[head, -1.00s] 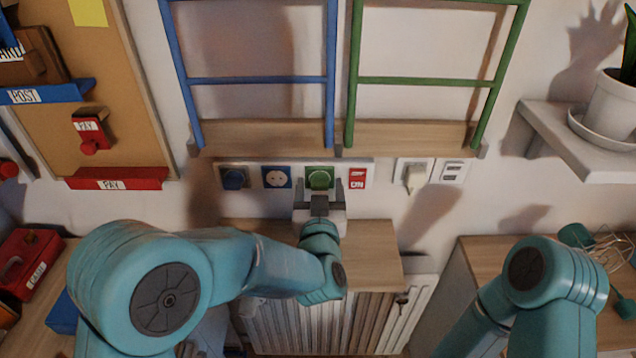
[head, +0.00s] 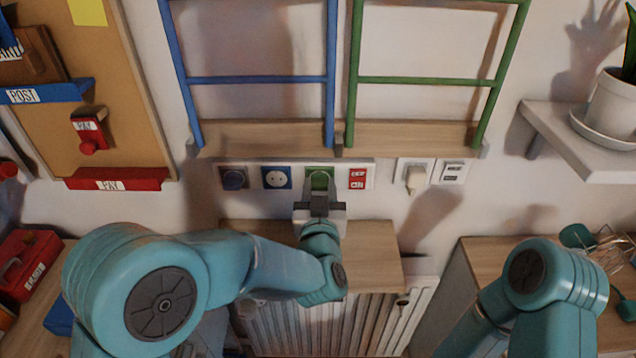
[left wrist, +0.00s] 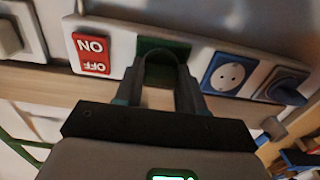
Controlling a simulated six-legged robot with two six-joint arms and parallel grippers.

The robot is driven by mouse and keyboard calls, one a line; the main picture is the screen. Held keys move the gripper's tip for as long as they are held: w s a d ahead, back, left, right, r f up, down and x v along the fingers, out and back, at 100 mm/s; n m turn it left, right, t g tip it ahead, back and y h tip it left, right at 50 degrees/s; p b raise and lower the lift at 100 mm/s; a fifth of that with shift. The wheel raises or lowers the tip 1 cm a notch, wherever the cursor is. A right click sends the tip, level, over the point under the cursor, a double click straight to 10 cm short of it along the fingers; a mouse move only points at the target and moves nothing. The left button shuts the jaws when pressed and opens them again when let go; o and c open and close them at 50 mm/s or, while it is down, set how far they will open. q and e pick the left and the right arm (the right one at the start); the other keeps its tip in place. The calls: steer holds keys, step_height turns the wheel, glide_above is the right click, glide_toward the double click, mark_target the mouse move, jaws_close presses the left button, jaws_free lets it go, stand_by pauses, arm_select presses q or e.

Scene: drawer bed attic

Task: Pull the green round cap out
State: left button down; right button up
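The green round cap (head: 319,178) sits at the green square socket in the wall strip, under the ladders. In the head view its lower part is hidden by my left gripper (head: 319,195). The left gripper's fingers are close together on the cap. In the left wrist view, the left gripper (left wrist: 160,92) has one finger on each side of a dark, round-topped shape that fits the cap, in front of the green socket plate (left wrist: 172,46). I cannot tell whether the cap has moved out of the socket. My right gripper is out of view.
Left of the green socket are an open blue socket (head: 277,177) and a blue cap (head: 233,178). A red ON/OFF switch (head: 357,178) is close on the right, then a white plug (head: 414,180). A wooden ledge (head: 375,250) above a radiator lies below.

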arm_select(q)
steer(key=shift+s, duration=0.2)
steer(key=shift+s, duration=0.5)
steer(key=shift+s+b, duration=0.8)
steer(key=shift+s, duration=1.55)
